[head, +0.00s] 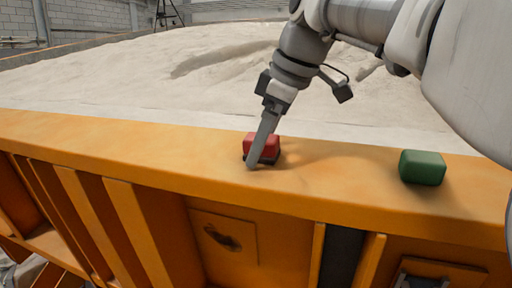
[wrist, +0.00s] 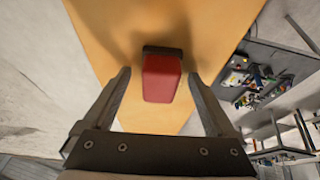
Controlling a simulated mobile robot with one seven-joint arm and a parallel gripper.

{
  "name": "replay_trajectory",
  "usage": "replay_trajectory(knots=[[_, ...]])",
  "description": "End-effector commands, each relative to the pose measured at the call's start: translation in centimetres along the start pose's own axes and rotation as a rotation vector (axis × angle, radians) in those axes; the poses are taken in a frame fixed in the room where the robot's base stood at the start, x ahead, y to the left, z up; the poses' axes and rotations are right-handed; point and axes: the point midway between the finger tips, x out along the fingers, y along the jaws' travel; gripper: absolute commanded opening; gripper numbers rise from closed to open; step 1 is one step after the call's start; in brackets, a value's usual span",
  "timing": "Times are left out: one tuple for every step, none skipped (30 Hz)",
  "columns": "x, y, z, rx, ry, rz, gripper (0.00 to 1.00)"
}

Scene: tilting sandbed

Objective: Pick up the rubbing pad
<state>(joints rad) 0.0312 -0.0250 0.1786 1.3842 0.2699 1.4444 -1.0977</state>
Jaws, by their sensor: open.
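A red block with a dark base (head: 264,146), which looks like the rubbing pad, rests on the orange ledge (head: 130,143) of the sandbed. In the wrist view the red pad (wrist: 160,80) lies between my two fingers, with a gap on each side. My gripper (head: 252,163) is open and reaches down at the pad. In the head view the near finger covers part of the pad's left side, and the other finger is hidden. I cannot tell whether the fingertips touch the ledge.
A green block (head: 422,167) sits on the same ledge to the right, well apart from my gripper. Pale sand (head: 130,80) fills the bed behind the ledge. The ledge's front edge drops to an orange ribbed side. The ledge left of the pad is clear.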

Motion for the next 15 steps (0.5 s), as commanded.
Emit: replay_trajectory(knots=[[-0.01,0.0,-0.01,0.0,0.0,0.0,0.91],[-0.02,0.0,0.0,0.0,0.0,0.0,0.91],[-0.02,0.0,0.0,0.0,0.0,0.0,0.91],[-0.02,0.0,0.0,0.0,0.0,0.0,0.86],[-0.03,0.0,0.0,0.0,0.0,0.0,0.8],[-0.03,0.0,0.0,0.0,0.0,0.0,0.73],[-0.03,0.0,0.01,0.0,0.0,0.0,0.68],[-0.03,0.0,0.01,0.0,0.0,0.0,0.62],[-0.03,0.0,0.01,0.0,0.0,0.0,0.55],[-0.04,0.0,0.01,0.0,0.0,0.0,0.5],[-0.04,0.0,0.01,0.0,0.0,0.0,0.44],[-0.04,0.0,0.01,0.0,0.0,0.0,0.37],[-0.04,0.0,0.01,0.0,0.0,0.0,0.32],[-0.05,0.0,0.01,0.0,0.0,0.0,0.26],[-0.05,0.0,0.01,0.0,0.0,0.0,0.19]])
